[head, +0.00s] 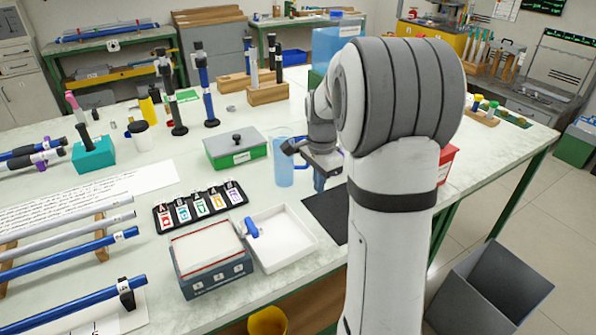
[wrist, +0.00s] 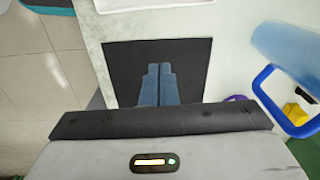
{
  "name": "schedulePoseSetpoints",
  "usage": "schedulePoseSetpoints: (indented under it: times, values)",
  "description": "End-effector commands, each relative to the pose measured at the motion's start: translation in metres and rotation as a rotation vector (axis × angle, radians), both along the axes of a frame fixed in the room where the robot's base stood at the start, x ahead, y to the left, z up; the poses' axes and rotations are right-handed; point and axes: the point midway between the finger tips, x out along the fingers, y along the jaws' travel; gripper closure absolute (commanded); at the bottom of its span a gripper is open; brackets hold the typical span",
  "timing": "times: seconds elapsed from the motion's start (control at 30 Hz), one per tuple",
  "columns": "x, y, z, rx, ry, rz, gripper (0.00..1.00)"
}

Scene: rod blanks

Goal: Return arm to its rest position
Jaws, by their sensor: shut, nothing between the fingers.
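My gripper (wrist: 157,84) is shut and empty in the wrist view. Its two blue-grey fingers are together, pointing down over a black mat (wrist: 121,58) on the bench. In the head view my gripper (head: 319,181) hangs above the bench, just right of a clear blue pitcher (head: 284,172). My own arm stands large at the right of the head view and hides part of the bench behind it. The black mat also shows in the head view (head: 325,208), partly hidden by my arm.
A green box with a grey lid (head: 236,146) stands left of the pitcher. A white tray (head: 291,248) with a blue item and a row of labelled cards (head: 200,206) lie in front. Rods (head: 70,262) lie at the left. A grey bin (head: 490,290) stands on the floor.

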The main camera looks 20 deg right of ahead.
Motion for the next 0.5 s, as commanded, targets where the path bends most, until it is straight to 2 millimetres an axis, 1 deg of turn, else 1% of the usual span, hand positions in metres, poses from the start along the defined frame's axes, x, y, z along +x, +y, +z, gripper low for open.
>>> schedulePoseSetpoints:
  times: [0.17, 0.27, 0.37, 0.47, 0.5]
  values:
    - [-0.003, 0.004, 0.006, -0.001, -0.004, 0.021, 1.0]
    - [-0.016, 0.015, 0.02, -0.006, -0.02, 0.108, 1.0]
    - [-0.041, 0.036, 0.042, -0.018, -0.047, 0.271, 1.0]
    - [-0.074, 0.059, 0.063, -0.034, -0.078, 0.481, 1.0]
    - [-0.088, 0.068, 0.07, -0.043, -0.091, 0.565, 1.0]
